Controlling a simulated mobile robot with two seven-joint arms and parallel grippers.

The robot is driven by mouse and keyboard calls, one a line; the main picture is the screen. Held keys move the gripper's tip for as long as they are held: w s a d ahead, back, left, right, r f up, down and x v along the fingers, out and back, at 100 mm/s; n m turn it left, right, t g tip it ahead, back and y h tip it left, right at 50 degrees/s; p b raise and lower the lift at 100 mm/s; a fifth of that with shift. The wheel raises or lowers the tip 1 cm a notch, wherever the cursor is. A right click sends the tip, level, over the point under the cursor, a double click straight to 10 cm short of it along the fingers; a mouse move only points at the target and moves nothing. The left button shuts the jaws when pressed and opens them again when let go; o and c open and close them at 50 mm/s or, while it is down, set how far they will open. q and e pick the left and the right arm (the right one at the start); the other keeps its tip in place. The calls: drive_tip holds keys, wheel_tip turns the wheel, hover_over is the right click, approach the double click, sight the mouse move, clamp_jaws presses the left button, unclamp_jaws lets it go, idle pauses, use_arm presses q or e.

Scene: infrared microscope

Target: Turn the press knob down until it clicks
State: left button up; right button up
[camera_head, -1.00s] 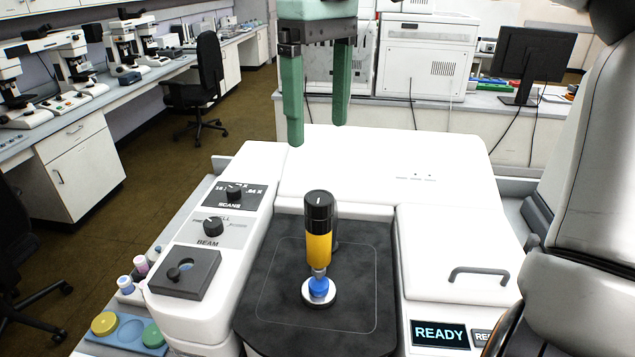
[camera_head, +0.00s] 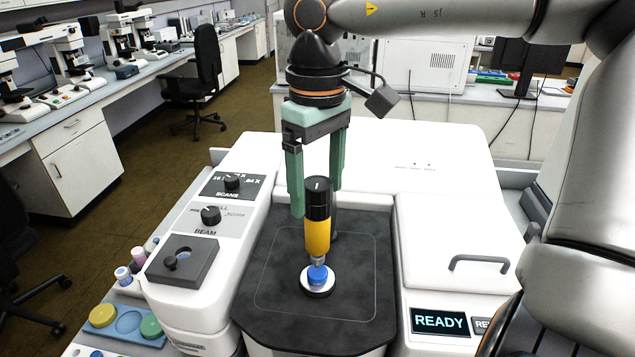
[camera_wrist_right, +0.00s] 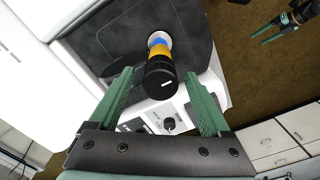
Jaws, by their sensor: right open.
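The press (camera_head: 317,238) stands upright on the dark stage, with a yellow barrel and a black knob (camera_head: 317,196) on top bearing a white mark. Under its tip is a blue piece (camera_head: 317,275) on a pale round disc. My right gripper (camera_head: 317,202) is open and points down, its green fingers to either side of the black knob in the picture. In the right wrist view the knob (camera_wrist_right: 160,82) shows between the spread fingers, with gaps on both sides. My left gripper (camera_wrist_right: 266,34) shows only in the right wrist view, open and empty, away from the press.
The dark stage (camera_head: 270,310) is clear around the press. At right are a lid handle (camera_head: 478,262) and a screen (camera_head: 440,321) reading READY. Small jars stand at lower left.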

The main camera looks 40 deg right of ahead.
drive_tip(key=shift+c, duration=0.3)
clamp_jaws()
idle(0.3)
